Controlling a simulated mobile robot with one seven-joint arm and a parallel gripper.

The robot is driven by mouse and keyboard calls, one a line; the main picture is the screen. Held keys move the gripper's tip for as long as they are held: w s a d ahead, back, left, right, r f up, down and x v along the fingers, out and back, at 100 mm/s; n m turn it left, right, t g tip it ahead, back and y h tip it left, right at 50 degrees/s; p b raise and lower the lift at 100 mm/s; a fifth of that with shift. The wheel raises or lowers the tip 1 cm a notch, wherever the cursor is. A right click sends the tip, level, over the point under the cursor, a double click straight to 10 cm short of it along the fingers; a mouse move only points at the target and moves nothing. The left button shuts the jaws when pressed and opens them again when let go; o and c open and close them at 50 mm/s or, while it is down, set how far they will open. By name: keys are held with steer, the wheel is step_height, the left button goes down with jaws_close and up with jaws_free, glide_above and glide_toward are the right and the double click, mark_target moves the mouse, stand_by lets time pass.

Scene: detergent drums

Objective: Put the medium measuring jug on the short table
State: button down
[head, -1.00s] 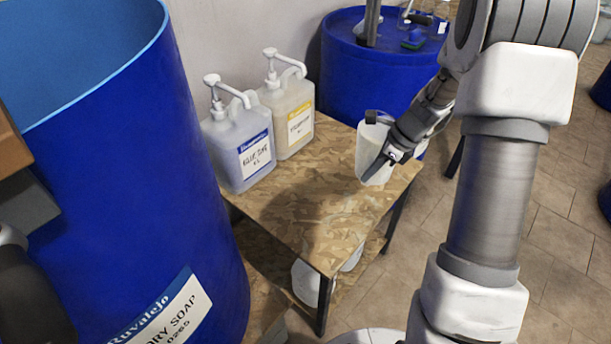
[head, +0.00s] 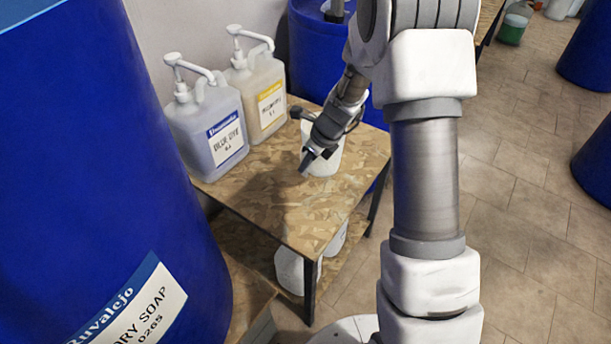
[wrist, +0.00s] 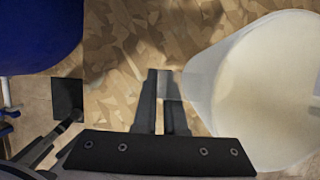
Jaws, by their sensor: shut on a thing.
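The white translucent measuring jug (head: 329,158) is over the right part of a low particleboard table (head: 262,205). It also fills the right side of the wrist view (wrist: 265,85). My gripper (head: 308,160) is at the jug's near left side, with its fingers pointing down. In the wrist view my fingers (wrist: 165,84) are close together beside the jug wall and hold part of it; the exact grip is unclear. The jug looks upright. I cannot tell whether its base touches the tabletop.
A blue dye bottle (head: 208,125) and a yellow-labelled pump bottle (head: 257,98) stand at the table's back left. A big blue drum (head: 100,170) blocks the left. Another blue drum (head: 310,55) stands behind. White containers (head: 290,268) sit on the lower shelf. The table's front middle is clear.

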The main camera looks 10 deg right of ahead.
mark_target(306, 176)
steer(key=shift+f+b, duration=0.9)
steer(key=shift+f, duration=1.1)
steer(key=shift+f, duration=0.15)
steer(key=c, duration=1)
jaws_free()
